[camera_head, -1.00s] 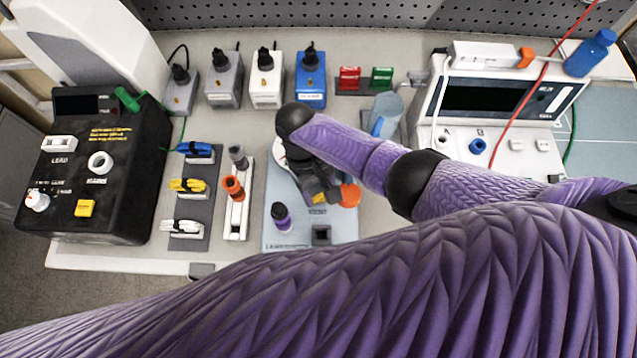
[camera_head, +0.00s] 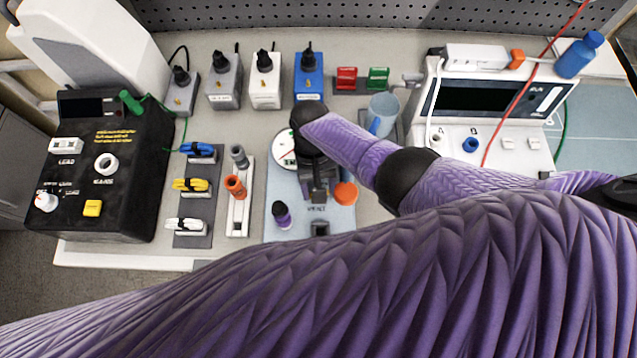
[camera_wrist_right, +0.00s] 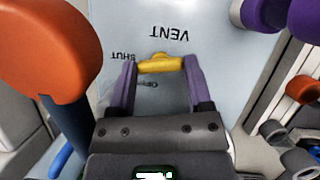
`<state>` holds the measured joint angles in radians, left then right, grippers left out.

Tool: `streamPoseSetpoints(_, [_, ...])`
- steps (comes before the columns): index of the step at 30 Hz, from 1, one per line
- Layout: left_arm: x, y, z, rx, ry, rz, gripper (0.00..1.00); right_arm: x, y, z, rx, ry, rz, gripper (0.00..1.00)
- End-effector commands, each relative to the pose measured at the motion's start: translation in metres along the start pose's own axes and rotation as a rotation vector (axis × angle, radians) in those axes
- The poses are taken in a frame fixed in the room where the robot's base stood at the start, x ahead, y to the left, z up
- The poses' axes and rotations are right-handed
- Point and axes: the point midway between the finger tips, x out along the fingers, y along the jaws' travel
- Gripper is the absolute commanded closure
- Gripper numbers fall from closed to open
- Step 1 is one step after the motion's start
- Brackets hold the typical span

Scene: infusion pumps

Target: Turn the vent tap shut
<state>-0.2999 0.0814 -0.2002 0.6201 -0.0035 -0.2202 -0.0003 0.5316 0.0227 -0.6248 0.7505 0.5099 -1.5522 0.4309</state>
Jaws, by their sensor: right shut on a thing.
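The yellow vent tap (camera_wrist_right: 160,66) is between the purple fingertips of my right gripper (camera_wrist_right: 161,72) in the right wrist view. The gripper is shut on it. The tap's bar lies crosswise between the fingers, below the VENT lettering and beside the word SHUT. In the head view, my right gripper (camera_head: 318,195) is over the pale blue panel (camera_head: 285,236), and my wrist and gripper hide most of the tap. My left gripper is not in view.
An orange knob (camera_head: 345,192) stands close beside my right gripper; it looms large in the wrist view (camera_wrist_right: 45,50). A purple-black knob (camera_head: 282,214) and a dial (camera_head: 284,150) are on the same panel.

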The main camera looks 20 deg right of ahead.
Motion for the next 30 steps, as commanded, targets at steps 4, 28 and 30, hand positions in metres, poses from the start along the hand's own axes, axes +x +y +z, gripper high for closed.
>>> streamPoseSetpoints(4, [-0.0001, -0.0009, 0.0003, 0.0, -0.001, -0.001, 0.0, -0.001, -0.0002, -0.001, -0.001, 0.004, 0.0, 0.94])
streamPoseSetpoints(28, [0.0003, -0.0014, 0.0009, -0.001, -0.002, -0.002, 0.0, 0.0002, 0.001, -0.0001, -0.001, 0.0, 0.003, 0.0])
streamPoseSetpoints(30, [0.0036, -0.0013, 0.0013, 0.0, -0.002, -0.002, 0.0, 0.0014, 0.0009, -0.001, -0.029, 0.001, 0.015, 0.0])
